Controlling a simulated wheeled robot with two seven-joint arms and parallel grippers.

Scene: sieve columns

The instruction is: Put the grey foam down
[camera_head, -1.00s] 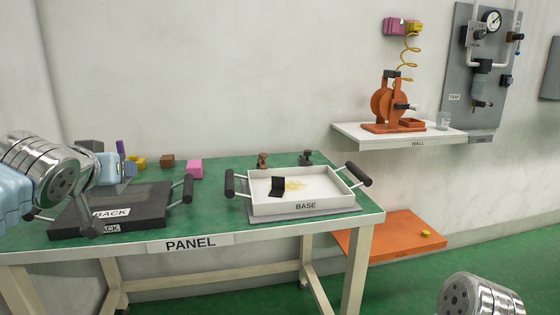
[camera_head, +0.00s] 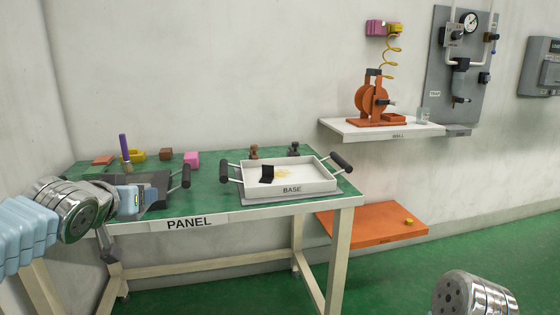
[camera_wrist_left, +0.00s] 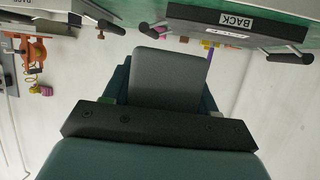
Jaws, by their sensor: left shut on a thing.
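The grey foam (camera_wrist_left: 168,78) is a smooth block between the fingers of my left gripper (camera_wrist_left: 165,95) in the left wrist view. The gripper is shut on it. In the head view my left gripper (camera_head: 135,198) is in front of the black BACK tray (camera_head: 155,181) at the left of the table. It covers part of that tray, and I cannot clearly tell the foam from the dark tray there. The BACK tray's labelled side also shows at the top of the left wrist view (camera_wrist_left: 265,30). My right arm shows at the lower right, but its gripper is out of view.
The green PANEL table (camera_head: 220,205) carries a white BASE tray (camera_head: 318,186) with a black piece (camera_head: 267,174) in it. A purple stick (camera_head: 124,148), a pink block (camera_head: 191,159) and a brown block (camera_head: 165,154) stand at the back. An orange shelf (camera_head: 370,225) is low on the right.

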